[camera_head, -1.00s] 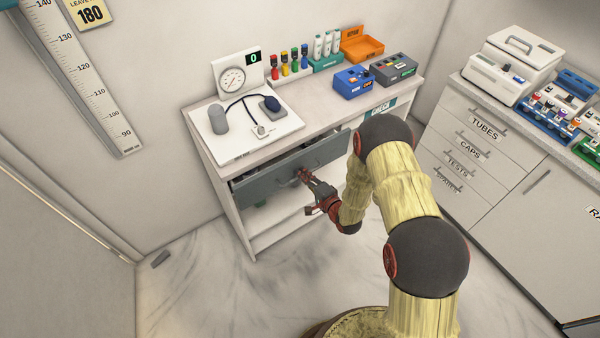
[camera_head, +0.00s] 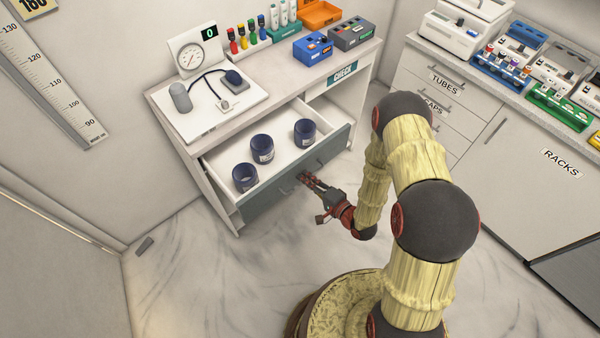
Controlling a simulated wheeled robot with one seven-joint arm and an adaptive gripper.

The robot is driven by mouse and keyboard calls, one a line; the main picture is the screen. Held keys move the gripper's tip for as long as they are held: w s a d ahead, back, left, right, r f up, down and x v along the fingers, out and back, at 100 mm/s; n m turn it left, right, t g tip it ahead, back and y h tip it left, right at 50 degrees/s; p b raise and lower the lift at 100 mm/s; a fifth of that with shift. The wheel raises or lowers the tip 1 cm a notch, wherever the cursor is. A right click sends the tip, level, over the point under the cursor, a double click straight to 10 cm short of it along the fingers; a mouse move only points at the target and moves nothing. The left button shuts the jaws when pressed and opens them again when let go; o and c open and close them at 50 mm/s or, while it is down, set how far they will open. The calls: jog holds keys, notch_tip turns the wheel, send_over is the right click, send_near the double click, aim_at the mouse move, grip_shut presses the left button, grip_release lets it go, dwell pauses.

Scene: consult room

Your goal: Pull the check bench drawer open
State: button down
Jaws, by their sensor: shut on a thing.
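The check bench (camera_head: 265,100) stands against the wall, with a "CHECK" sign on its front right. Its wide drawer stands well out from the bench, and its grey front (camera_head: 262,205) faces me. Three dark blue cups show inside: a left cup (camera_head: 245,178), a middle cup (camera_head: 262,148) and a right cup (camera_head: 304,132). My gripper (camera_head: 306,180) is at the middle of the drawer front, shut on the drawer handle (camera_head: 289,189). The fingers cover part of the handle.
A gauge (camera_head: 196,58), a blue box (camera_head: 313,46) and an orange tray (camera_head: 320,14) stand on the bench top. A counter with drawers (camera_head: 440,95) and racks is at the right. The floor (camera_head: 210,270) before the bench is mostly clear; a small grey block (camera_head: 144,246) lies at left.

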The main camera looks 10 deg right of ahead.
jog(key=shift+s+d, duration=0.1)
jog(key=shift+s, duration=0.1)
jog(key=c, duration=2.3)
grip_release()
jog(key=shift+w, duration=0.1)
jog(key=shift+d, duration=0.1)
jog(key=v, duration=1.2)
